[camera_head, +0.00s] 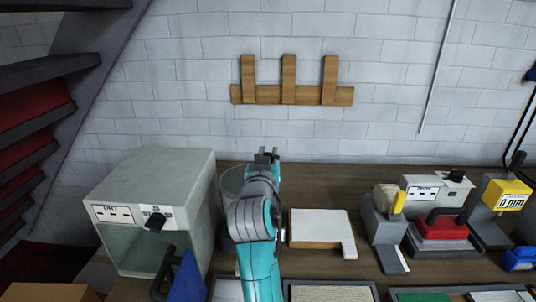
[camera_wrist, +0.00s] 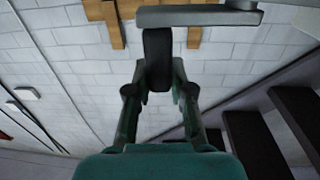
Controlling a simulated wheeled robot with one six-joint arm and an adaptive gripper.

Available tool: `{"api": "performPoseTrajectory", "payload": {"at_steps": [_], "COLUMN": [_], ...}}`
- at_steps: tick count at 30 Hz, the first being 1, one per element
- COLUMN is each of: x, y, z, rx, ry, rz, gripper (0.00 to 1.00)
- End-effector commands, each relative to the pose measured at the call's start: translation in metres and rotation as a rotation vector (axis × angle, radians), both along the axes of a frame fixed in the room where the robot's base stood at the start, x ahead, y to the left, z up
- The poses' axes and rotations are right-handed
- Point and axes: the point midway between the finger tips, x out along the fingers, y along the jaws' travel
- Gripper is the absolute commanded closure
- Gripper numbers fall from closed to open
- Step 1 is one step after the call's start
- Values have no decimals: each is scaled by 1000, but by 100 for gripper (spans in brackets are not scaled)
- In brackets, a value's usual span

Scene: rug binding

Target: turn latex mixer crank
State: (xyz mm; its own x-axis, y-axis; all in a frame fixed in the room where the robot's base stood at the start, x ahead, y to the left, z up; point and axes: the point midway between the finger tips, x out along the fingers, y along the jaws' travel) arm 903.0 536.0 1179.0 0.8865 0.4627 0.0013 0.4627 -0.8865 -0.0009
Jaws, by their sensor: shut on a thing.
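The latex mixer appears to be the grey round pot (camera_head: 231,182), partly hidden behind my arm in the head view. In the wrist view a grey crank bar (camera_wrist: 200,16) crosses the top, with a dark upright handle (camera_wrist: 158,50) joined to it. My gripper (camera_wrist: 160,78) is shut on this handle, with one finger on each side. In the head view my gripper (camera_head: 267,157) is above the pot's right side, and the crank is hidden or too small to make out there.
A grey box with a dark knob (camera_head: 175,190) stands close left of the pot. A white-topped wooden block (camera_head: 318,228) lies to the right, then a tape dispenser (camera_head: 383,220), a red-topped tool (camera_head: 440,230) and a yellow gauge (camera_head: 505,193). A wooden rack (camera_head: 290,95) hangs on the wall.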

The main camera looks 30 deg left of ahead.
Motion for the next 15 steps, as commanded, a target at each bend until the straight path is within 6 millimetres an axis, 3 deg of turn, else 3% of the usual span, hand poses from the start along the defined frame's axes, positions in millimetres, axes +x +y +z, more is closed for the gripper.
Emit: {"api": "performPoseTrajectory", "payload": {"at_steps": [15], "x": [-4], "y": [-2], "z": [0], "rx": [0], "ry": [1], "rz": [-92], "gripper": [100]}}
